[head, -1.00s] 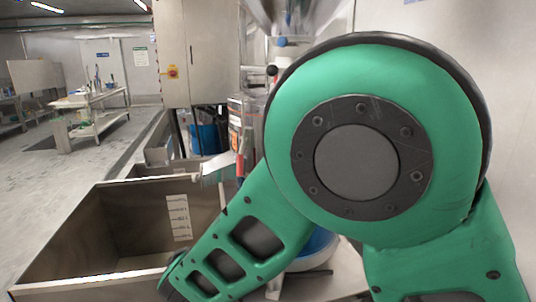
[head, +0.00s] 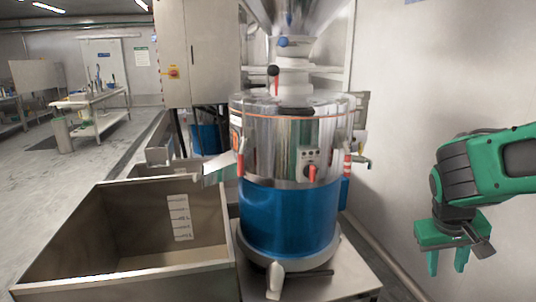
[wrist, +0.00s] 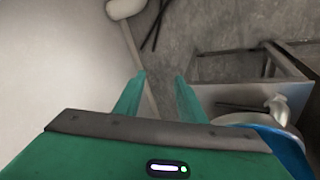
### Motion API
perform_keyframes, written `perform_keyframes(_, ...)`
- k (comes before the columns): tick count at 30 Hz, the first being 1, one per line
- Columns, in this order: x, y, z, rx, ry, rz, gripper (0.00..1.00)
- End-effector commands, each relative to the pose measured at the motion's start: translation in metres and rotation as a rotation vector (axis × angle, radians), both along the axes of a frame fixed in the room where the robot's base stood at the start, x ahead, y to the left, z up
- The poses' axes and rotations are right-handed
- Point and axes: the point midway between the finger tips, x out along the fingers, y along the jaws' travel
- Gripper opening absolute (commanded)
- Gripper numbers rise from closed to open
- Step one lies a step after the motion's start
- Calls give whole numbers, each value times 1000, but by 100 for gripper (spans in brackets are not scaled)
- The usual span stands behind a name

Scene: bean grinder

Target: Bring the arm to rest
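My gripper (head: 447,264) is green and hangs at the right of the head view, pointing down beside the white wall. Its two fingers are apart with nothing between them. In the wrist view the two fingers (wrist: 158,98) also stand apart and empty over the grey floor. My gripper is to the right of the bean grinder (head: 290,215) and clear of it. The grinder has a steel upper drum, a blue lower body and a funnel on top.
A steel bin (head: 150,240) stands left of the grinder, under its chute. The grinder rests on a metal stand (head: 350,275). A control cabinet (head: 195,50) is behind. A worktable (head: 90,100) stands far left. Open floor lies between that table and the bin.

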Motion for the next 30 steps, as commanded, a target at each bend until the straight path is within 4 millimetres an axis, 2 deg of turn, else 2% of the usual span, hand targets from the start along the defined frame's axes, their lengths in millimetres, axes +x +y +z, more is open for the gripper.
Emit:
perform_keyframes(1,-20,-9,1,43,9,-57,37)
perform_keyframes(3,-47,-15,1,102,29,-120,37)
perform_keyframes(9,-117,-16,4,256,72,-282,37)
perform_keyframes(12,-144,-12,5,314,88,-339,37)
perform_keyframes(15,-162,-7,6,355,100,-378,37)
perform_keyframes(20,-174,-4,7,383,109,-401,37)
perform_keyframes(30,-175,-3,7,384,109,-402,37)
